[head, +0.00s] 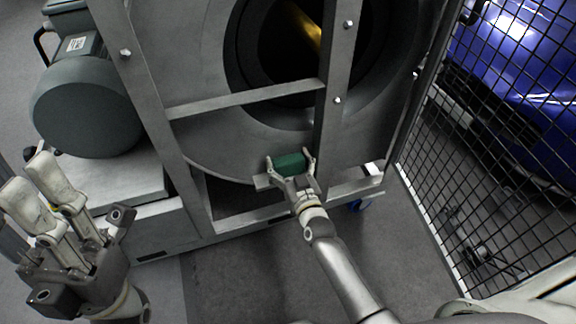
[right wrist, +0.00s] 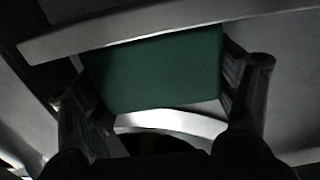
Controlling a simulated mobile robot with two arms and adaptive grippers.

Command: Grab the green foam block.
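The green foam block (head: 290,164) is at the lower front of the grey metal machine, in front of its round housing. My right gripper (head: 291,168) has a finger at each end of the block. In the right wrist view the block (right wrist: 158,70) fills the space between the two dark finger pads, which touch its left and right sides, so the gripper looks shut on it. I cannot tell whether the block still rests on anything. My left gripper (head: 28,178) is at the far left, empty, with its fingers apart.
The machine's frame bars (head: 245,99) cross in front of the round opening, above the block. A grey motor (head: 85,105) stands on the left. A black mesh fence (head: 490,150) closes off the right, with a blue car (head: 520,60) behind it. Grey floor below is clear.

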